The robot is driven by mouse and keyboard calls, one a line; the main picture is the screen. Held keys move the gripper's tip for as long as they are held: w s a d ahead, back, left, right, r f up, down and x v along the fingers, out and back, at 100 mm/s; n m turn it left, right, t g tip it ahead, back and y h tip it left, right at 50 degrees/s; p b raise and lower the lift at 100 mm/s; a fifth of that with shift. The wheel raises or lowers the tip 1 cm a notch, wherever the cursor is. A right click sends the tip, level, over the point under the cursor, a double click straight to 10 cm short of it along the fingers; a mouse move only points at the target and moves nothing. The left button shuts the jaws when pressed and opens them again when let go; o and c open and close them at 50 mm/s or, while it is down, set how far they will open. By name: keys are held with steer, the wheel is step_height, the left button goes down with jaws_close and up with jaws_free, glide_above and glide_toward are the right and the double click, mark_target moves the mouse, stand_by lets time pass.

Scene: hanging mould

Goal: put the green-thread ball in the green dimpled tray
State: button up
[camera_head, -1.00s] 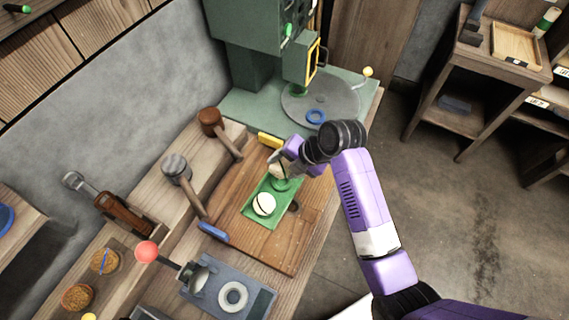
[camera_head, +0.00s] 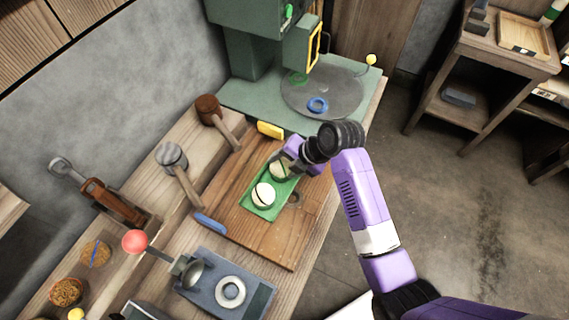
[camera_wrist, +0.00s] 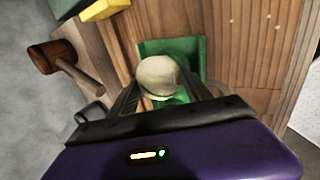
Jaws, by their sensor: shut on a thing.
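The green dimpled tray (camera_head: 252,209) lies on a wooden board on the bench. One cream ball (camera_head: 263,196) with a dark seam sits in its near dimple. My gripper (camera_head: 285,165) is shut on a second cream ball (camera_head: 277,171), at the tray's far dimple. In the wrist view this pale ball (camera_wrist: 158,75) is between the two fingers, with the green tray (camera_wrist: 190,48) around and below it. I cannot tell if it touches the dimple. Its thread colour is too small to make out clearly.
A yellow block (camera_head: 270,130) and a blue-handled tool (camera_head: 210,222) lie at the board's edges. A green machine with a round plate (camera_head: 345,96) is behind. The board's right side is clear.

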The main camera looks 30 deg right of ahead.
steer(key=shift+f, duration=0.2)
steer(key=o, duration=1.6)
steer(key=shift+s, duration=0.1)
steer(key=shift+o, duration=0.2)
steer(key=shift+f, duration=0.15)
steer(key=shift+s+d+f, duration=0.1)
steer(key=shift+s+f, duration=0.05)
steer(key=shift+s, duration=0.05)
steer(key=w+v, duration=0.1)
steer(key=v, duration=0.7)
steer(key=shift+r, duration=0.4)
steer(key=shift+s, duration=0.15)
steer(key=shift+a, duration=0.2)
